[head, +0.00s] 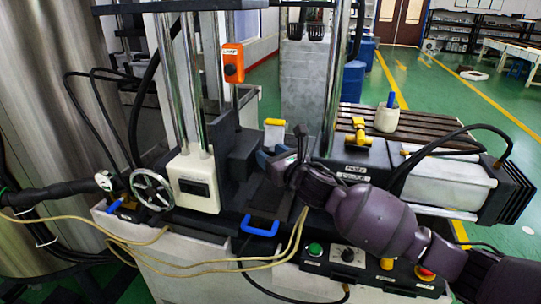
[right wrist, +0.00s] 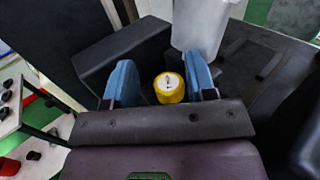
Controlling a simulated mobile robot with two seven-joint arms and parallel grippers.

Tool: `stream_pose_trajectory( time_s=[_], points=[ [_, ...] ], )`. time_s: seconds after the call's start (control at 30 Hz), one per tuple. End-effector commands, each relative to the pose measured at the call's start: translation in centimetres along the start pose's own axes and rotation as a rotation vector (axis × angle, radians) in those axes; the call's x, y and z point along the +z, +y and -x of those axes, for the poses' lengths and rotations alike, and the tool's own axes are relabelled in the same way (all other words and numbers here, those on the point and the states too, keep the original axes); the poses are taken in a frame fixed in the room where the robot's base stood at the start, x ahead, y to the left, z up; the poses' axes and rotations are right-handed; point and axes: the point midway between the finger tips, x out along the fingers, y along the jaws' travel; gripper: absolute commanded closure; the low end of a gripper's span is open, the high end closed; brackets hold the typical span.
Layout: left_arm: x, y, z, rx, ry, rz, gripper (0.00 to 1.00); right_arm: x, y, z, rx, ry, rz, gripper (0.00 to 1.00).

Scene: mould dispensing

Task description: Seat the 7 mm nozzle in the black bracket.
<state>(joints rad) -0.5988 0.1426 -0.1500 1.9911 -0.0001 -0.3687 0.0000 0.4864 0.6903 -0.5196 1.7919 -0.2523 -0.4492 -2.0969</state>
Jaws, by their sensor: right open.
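My right gripper (head: 272,158) reaches in from the right in the head view, its blue fingers beside a black block (head: 241,158). In the right wrist view the gripper (right wrist: 160,84) is open. A round yellow piece with a pale marked face (right wrist: 168,87) lies between its fingers, with gaps on both sides. It may be the nozzle; its size marking is unreadable. A pale cylinder (right wrist: 200,25) stands just beyond. In the head view a yellow-topped pale piece (head: 274,125) stands behind the fingers. I cannot tell which dark part is the bracket.
A white-fronted machine with a handwheel (head: 152,189) and upright metal columns stands left of the gripper. A blue handle (head: 260,226) is in front. A yellow fitting (head: 356,132) and a white pot (head: 387,118) are at right. Loose tan cables cross the front.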

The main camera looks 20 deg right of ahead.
Motion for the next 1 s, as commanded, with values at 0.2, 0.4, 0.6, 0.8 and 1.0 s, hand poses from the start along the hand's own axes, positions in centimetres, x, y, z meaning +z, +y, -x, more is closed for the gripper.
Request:
stream_pose_trajectory(
  time_s=[0.2,0.4,0.6,0.8,1.0],
  points=[
    [-0.1,0.0,-0.1,0.0,0.002,0.0,1.0,-0.6,-1.0,1.1,-0.022,0.013,0.006,0.35],
    [-0.3,0.0,0.0,0.0,0.003,-0.001,1.0,-0.4,-0.6,4.3,-0.015,0.011,0.007,0.35],
    [-0.3,0.0,0.1,0.0,0.002,0.001,1.0,-0.1,0.0,7.9,-0.006,0.006,0.004,0.35],
    [-0.1,-0.1,0.3,-0.001,-0.003,0.001,1.0,0.0,0.3,10.1,-0.002,0.003,0.004,0.35],
    [0.1,-0.1,0.4,-0.002,-0.006,0.001,1.0,0.1,0.4,10.8,0.0,0.001,0.004,0.35]
  ],
)
